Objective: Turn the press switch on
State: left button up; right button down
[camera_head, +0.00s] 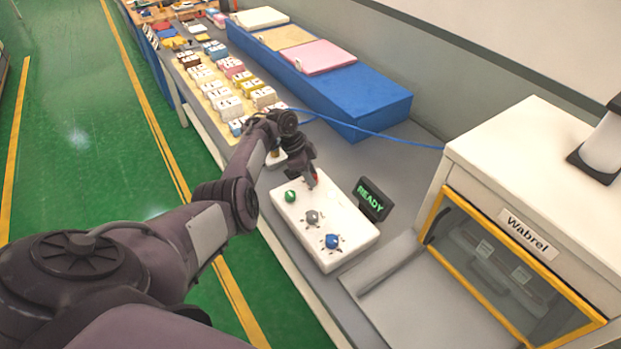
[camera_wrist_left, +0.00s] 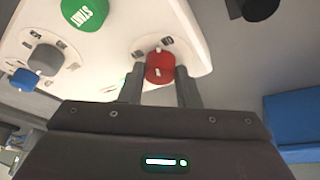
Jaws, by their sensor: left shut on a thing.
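The white control panel (camera_head: 325,222) lies on the grey bench. It carries a green button (camera_head: 290,196), a grey knob (camera_head: 312,217) and a blue knob (camera_head: 332,241). A red knob (camera_wrist_left: 160,67) with a white mark sits near the panel's edge in the left wrist view. My left gripper (camera_head: 311,181) is at the panel's far end, and its two fingers (camera_wrist_left: 160,84) are shut on the red knob. In the head view the gripper mostly hides that knob. My right gripper is not in view.
A black sign reading READY (camera_head: 372,199) stands beside the panel. A white machine labelled Wabrel (camera_head: 530,236) with a yellow-framed window is at right. A long blue block (camera_head: 370,102) and several small boxes (camera_head: 228,106) lie farther back. A blue cable (camera_head: 375,134) crosses the bench.

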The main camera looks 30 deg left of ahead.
pick_arm(q)
jog(key=shift+w+a+f+m+g+b, duration=0.15)
jog(key=shift+m+g+b, duration=0.25)
jog(key=shift+m+b, duration=0.8)
jog(key=shift+m+g+b, duration=0.3)
jog(key=shift+m+b, duration=0.4)
jog(key=shift+b, duration=0.3)
jog(key=shift+r, duration=0.2)
jog(key=o, duration=1)
jog(key=v, duration=0.7)
jog(key=shift+a+r, duration=0.2)
jog(key=shift+r, duration=0.1)
